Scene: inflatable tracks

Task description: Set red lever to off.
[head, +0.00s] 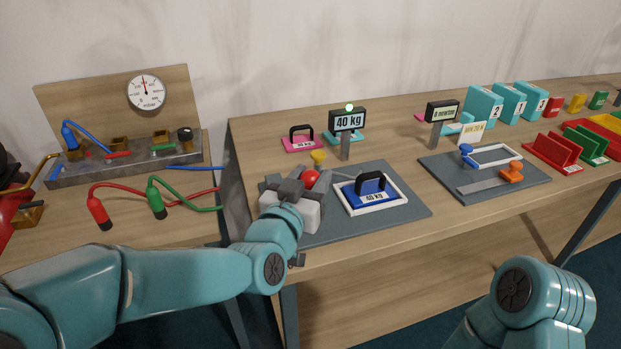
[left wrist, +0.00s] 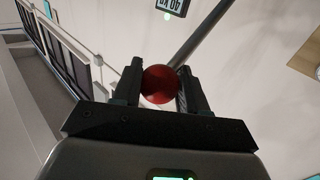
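The red lever's round red knob (head: 311,177) shows at the left of a grey scale board in the head view. My left gripper (head: 300,187) is at the knob, its fingers on either side. In the left wrist view the red knob (left wrist: 160,85) sits between the two dark fingertips (left wrist: 160,88), which appear to touch it on both sides. The lever's base is hidden behind my gripper. My right arm shows at the lower right, but its gripper is out of view.
A blue 40 kg weight (head: 372,193) rests inside a white frame on the grey board (head: 400,222). A 40 kg display (head: 347,120) stands behind, with a yellow knob (head: 318,157) nearby. Another grey board (head: 500,187) lies to the right.

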